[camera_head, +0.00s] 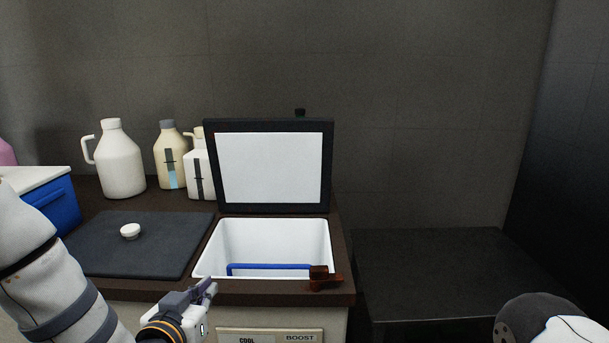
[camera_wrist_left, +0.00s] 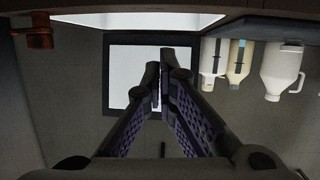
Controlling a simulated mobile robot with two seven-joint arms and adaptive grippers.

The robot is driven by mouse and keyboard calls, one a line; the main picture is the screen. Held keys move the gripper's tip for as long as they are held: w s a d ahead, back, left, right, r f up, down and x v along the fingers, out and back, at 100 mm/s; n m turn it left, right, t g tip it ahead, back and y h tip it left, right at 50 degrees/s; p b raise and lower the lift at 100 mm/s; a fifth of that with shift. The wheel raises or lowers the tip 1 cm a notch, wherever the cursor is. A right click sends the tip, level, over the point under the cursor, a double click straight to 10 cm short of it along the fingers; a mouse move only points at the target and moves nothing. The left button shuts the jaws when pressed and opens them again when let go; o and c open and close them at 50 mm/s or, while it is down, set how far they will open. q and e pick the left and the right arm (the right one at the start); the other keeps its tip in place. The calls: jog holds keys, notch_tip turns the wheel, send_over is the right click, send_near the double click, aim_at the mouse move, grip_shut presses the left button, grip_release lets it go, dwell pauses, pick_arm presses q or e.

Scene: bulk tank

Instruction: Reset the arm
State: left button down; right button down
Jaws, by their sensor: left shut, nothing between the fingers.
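My left arm comes in from the left in the head view. My left gripper (camera_head: 207,289) is shut and empty just in front of the counter edge, below the open white basin (camera_head: 275,236). In the left wrist view the two fingers of the left gripper (camera_wrist_left: 160,78) are together with nothing between them. The basin's raised lid (camera_head: 270,168), white with a dark frame, stands behind it; it also shows in the left wrist view (camera_wrist_left: 124,80). My right gripper is not in view; only a part of my right arm shows at the lower right.
A blue rod (camera_head: 270,267) lies in the basin, beside a brown-red latch (camera_head: 324,284) at the front edge. A white cap (camera_head: 130,231) sits on a dark mat (camera_head: 170,258). Jugs and bottles (camera_head: 122,160) stand behind, and a blue box (camera_head: 50,204) is left. A low dark bench (camera_head: 430,260) is clear.

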pick_arm(q)
jog(key=s+f+g, duration=0.8)
jog(key=s+f, duration=0.8)
jog(key=s, duration=0.3)
jog(key=s+a+f+g, duration=0.1)
jog(key=s+g, duration=0.2)
jog(key=s, duration=0.7)
jog(key=s+a+f+n+g+y+p, duration=0.1)
jog(key=s+g, duration=0.2)
jog(key=s, duration=0.7)
jog(key=s+a+f+g+p, duration=0.1)
jog(key=s+a+f+g, duration=0.1)
jog(key=s, duration=0.7)
jog(key=shift+s+g+y, duration=0.3)
jog(key=shift+s+g, duration=0.1)
jog(key=shift+g, duration=0.2)
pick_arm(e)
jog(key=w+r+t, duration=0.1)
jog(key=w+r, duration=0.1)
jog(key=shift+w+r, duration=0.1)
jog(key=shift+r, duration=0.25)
